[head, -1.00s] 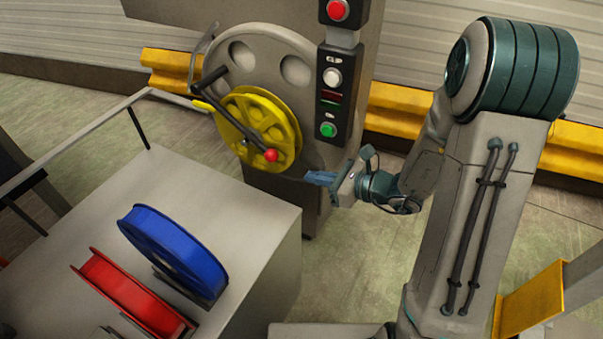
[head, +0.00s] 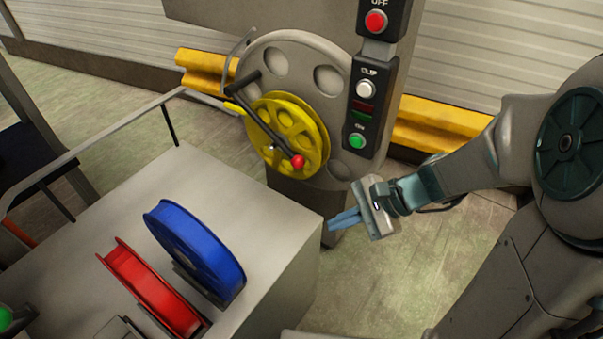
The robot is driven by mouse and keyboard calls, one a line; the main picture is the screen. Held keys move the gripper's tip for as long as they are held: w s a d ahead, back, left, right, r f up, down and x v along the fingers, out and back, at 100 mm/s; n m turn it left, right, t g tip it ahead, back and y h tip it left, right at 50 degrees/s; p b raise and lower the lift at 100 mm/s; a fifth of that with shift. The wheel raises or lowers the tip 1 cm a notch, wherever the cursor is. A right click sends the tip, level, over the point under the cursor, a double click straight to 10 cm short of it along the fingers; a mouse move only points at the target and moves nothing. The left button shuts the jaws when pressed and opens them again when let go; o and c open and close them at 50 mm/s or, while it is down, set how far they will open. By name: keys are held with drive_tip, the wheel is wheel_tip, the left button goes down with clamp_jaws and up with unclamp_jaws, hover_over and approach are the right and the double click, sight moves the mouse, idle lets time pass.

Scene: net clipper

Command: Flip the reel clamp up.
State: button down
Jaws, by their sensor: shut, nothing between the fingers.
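The reel clamp is a black bar (head: 265,120) with a red ball knob (head: 298,162) at its lower right end. It lies slanted across the face of the yellow reel (head: 318,140), which is mounted on the grey machine's round plate (head: 330,78). My gripper (head: 331,223) has blue fingers, shut and empty. It is below and to the right of the red knob, apart from it, in front of the machine's lower body. The fingers point left. No part of the clamp's knob is hidden by my arm.
A grey table (head: 290,225) at lower left holds a blue reel (head: 192,250) and a red reel (head: 150,290); its right corner is close to my fingertips. A control panel with red, white and green buttons (head: 366,89) stands right of the reel. A yellow barrier (head: 430,125) runs behind.

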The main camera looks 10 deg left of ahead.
drive_tip(key=s+d+r+n+t+h, duration=0.1)
drive_tip(key=s+d+r+n+h, duration=0.1)
drive_tip(key=d+n+h, duration=0.2)
drive_tip(key=s+d+r+n+t+h, duration=0.1)
drive_tip(key=s+d+r+n+h, duration=0.1)
drive_tip(key=d+n+h, duration=0.3)
drive_tip(key=d+r+n, duration=0.1)
drive_tip(key=d+n, duration=0.1)
drive_tip(key=d, duration=0.1)
drive_tip(key=shift+s+t+h, duration=0.2)
drive_tip(key=shift+t+h, duration=0.1)
